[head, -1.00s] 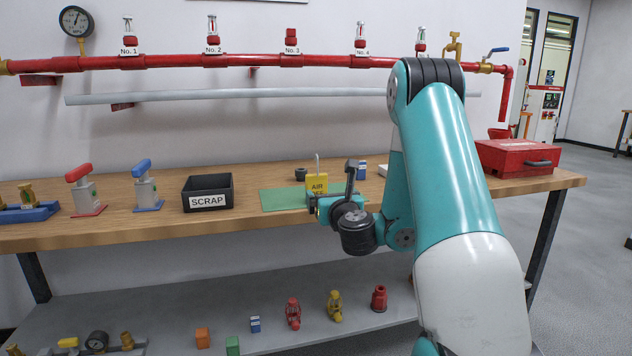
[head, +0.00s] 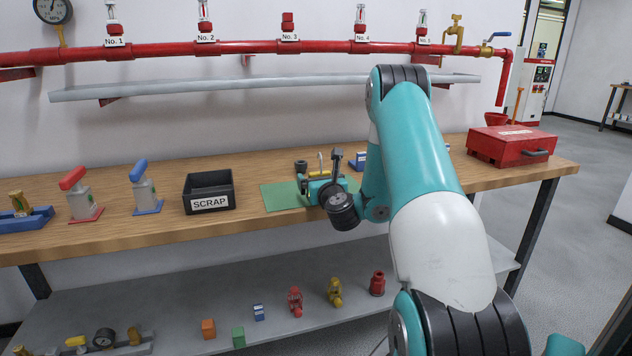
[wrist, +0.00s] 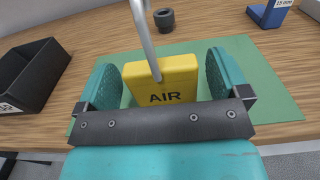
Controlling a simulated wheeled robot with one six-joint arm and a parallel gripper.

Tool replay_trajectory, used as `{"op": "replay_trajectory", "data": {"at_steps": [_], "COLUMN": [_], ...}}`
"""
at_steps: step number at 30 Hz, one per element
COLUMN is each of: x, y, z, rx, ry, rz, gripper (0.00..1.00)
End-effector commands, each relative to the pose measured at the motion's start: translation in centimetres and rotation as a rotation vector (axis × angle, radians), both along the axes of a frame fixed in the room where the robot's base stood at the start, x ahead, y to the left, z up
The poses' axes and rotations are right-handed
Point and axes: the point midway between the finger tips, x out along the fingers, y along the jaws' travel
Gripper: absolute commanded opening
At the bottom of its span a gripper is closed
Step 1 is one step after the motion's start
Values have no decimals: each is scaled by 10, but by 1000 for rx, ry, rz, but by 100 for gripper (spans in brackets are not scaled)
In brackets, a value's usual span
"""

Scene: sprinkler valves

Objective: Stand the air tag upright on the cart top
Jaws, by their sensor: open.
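The air tag (wrist: 172,82) is a yellow block marked AIR with a grey metal rod or hook rising from it. It stands on a green mat (wrist: 262,92) on the wooden bench. My gripper (wrist: 164,84) is open, with one teal finger on each side of the tag. Gaps show between fingers and tag, so it is not clamped. The tag's lower part is hidden behind the gripper's dark front bar. In the head view my gripper (head: 322,188) is over the mat and hides most of the tag. I cannot make out a cart top in either view.
A black SCRAP bin (head: 209,192) stands left of the mat. A dark ring (wrist: 164,19) and a blue block (wrist: 270,12) sit behind the tag. A red toolbox (head: 511,146) is at the bench's right end. A grey pipe-like shelf (head: 250,86) runs above.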

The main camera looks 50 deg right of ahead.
Motion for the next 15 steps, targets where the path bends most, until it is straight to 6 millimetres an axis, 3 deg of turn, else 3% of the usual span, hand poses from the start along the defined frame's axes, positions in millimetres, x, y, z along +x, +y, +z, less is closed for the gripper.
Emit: {"op": "replay_trajectory", "data": {"at_steps": [2, 3, 9, 12, 15], "x": [-1, -1, -1, 0, 0], "y": [-1, -2, -1, 0, 0], "z": [-1, -1, -1, 0, 0], "rx": [0, 0, 0, 0, 0], "ry": [0, 0, 0, 0, 0], "rz": [-2, -3, -2, -1, 0], "gripper": [94, 89, 43, 36, 36]}}
